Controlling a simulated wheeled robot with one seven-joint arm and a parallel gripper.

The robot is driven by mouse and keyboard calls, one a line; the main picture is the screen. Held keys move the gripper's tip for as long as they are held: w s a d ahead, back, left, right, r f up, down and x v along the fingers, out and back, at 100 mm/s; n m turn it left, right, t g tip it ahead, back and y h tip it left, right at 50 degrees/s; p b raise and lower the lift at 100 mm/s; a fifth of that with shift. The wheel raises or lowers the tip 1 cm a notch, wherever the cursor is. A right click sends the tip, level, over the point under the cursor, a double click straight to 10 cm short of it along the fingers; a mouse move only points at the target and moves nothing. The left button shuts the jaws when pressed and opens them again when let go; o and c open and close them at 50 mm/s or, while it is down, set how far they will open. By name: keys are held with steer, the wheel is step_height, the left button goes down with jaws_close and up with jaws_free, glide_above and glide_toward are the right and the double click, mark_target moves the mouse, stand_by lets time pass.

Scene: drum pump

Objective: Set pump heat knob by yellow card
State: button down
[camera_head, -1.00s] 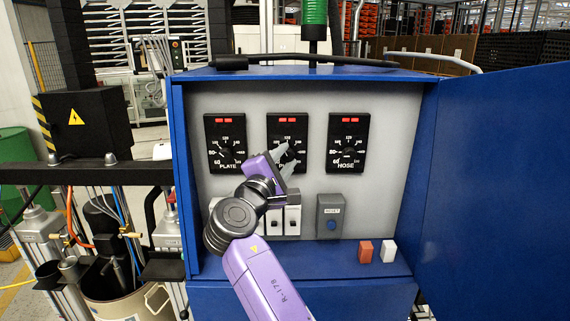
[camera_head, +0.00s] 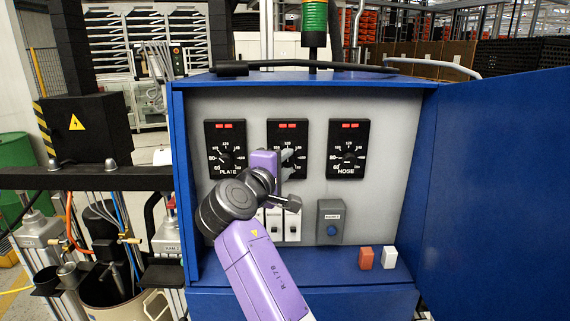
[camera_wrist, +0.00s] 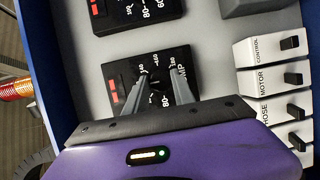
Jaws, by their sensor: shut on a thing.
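The pump heat knob sits on the middle black dial plate (camera_head: 275,133), between the PLATE and HOSE dials, in the grey panel. In the wrist view the dark pump knob (camera_wrist: 158,92) shows between the two grey fingers. My gripper (camera_head: 287,158) is at the knob in the head view, its fingers shut on it. It also shows in the wrist view (camera_wrist: 160,75). The fingers and purple palm hide the knob's pointer and part of its scale. No yellow card can be made out in these views.
The PLATE dial (camera_head: 225,149) is left and the HOSE dial (camera_head: 348,149) right. White switches (camera_head: 292,226) and a grey reset box (camera_head: 331,222) sit below. An orange block (camera_head: 366,258) and a white block (camera_head: 389,257) stand on the ledge. The blue door (camera_head: 500,180) is open at right.

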steer(key=shift+d+f, duration=0.1)
steer(key=shift+f, duration=0.15)
steer(key=c, duration=1.1)
jaws_free()
steer(key=shift+r, duration=0.1)
steer(key=shift+s+a+r, duration=0.1)
steer(key=shift+s+a, duration=0.15)
steer(key=shift+s, duration=0.05)
steer(key=b+v, duration=0.1)
steer(key=v, duration=0.6)
steer(key=shift+b, duration=0.35)
